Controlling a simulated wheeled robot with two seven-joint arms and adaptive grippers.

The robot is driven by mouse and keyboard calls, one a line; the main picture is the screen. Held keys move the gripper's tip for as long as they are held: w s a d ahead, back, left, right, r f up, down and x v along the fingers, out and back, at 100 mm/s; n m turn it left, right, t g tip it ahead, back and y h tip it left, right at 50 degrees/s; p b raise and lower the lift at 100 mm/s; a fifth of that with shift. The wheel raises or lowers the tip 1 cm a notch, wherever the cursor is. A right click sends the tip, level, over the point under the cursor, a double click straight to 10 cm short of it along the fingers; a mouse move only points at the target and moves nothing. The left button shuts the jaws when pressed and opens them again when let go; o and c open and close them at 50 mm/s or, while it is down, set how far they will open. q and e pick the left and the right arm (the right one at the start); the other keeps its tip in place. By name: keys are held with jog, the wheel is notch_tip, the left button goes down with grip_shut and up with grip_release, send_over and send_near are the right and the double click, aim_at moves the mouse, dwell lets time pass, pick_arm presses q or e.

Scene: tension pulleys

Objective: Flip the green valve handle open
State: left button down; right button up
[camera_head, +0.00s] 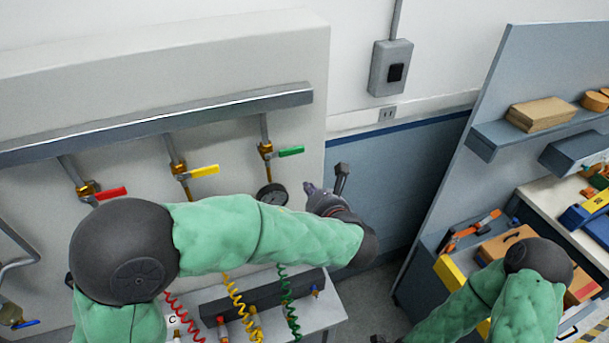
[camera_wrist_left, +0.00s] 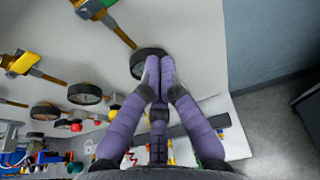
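The green valve handle (camera_head: 291,151) is on the rightmost brass valve of the wall panel and points right, roughly crosswise to its pipe. In the left wrist view, the green handle (camera_wrist_left: 97,8) is cut by the top edge. My left gripper (camera_head: 316,190) is below and right of the handle, apart from it. In the left wrist view, the purple fingers of my left gripper (camera_wrist_left: 158,72) come together at the tips with nothing between them, in front of a round black gauge (camera_wrist_left: 138,61). My right forearm runs to the bottom edge; its gripper is barely seen, if at all.
The yellow handle (camera_head: 204,171) and red handle (camera_head: 111,194) are left of the green one. A gauge (camera_head: 272,194) hangs under the green valve. Coiled hoses hang below. A grey pipe (camera_head: 160,120) crosses above. A tool bench (camera_head: 562,210) stands right.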

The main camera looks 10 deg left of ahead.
aim_at(285, 153)
pick_arm(q)
jog(key=w+a+p, duration=0.3)
jog(key=w+a, duration=0.2)
jog(key=w, duration=0.2)
jog(key=shift+w+r+p, duration=0.15)
jog(key=shift+r+p, duration=0.15)
jog(key=shift+r, duration=0.15)
jog(key=shift+d+r+n+b, duration=0.1)
jog(key=shift+r+n+b, duration=0.15)
jog(key=shift+b, duration=0.45)
